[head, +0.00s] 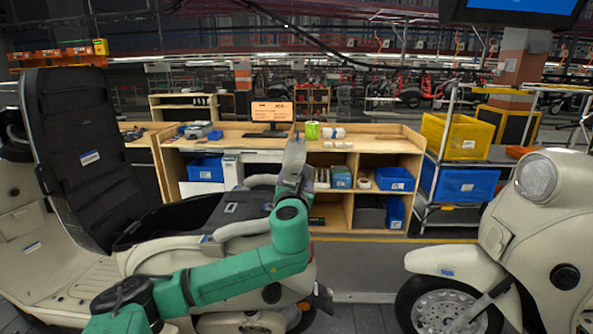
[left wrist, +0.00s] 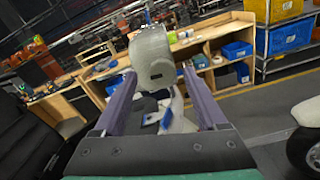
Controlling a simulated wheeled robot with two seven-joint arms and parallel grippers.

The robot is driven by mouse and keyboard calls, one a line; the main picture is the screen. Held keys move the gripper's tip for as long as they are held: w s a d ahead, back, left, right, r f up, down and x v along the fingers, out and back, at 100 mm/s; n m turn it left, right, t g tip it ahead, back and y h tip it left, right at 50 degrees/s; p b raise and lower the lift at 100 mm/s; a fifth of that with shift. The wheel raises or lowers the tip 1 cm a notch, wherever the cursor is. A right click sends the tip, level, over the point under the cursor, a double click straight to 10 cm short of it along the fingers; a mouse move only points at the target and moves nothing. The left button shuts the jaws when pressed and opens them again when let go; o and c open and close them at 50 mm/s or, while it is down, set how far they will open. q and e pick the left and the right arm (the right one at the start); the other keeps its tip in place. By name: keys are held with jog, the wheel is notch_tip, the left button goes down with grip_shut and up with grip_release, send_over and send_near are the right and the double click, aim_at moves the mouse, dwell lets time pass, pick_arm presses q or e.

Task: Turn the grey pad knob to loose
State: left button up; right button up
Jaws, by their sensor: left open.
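A light grey rounded pad (head: 294,151) stands upright behind the seat of the cream scooter (head: 230,228). In the left wrist view the pad (left wrist: 152,55) fills the space beyond my fingers, with a small dark spot low on its face. I cannot make out a separate knob or its setting. My left gripper (head: 292,180) is at the pad's lower part, its jaws hidden from the head view. In the left wrist view the left gripper (left wrist: 158,88) has its two purple fingers spread, the pad between their tips or just beyond; contact cannot be told. My right gripper is not in view.
The scooter's black seat lid (head: 85,150) stands raised at the left. A second cream scooter (head: 560,215) is at the right. Behind is a wooden workbench (head: 385,142) with a monitor and blue bins. Yellow and blue crates (head: 457,135) stand on a rack. Floor is clear between the scooters.

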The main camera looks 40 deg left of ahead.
pick_arm(q)
jog(key=shift+w+a, duration=0.1)
jog(key=shift+w, duration=0.15)
grip_shut()
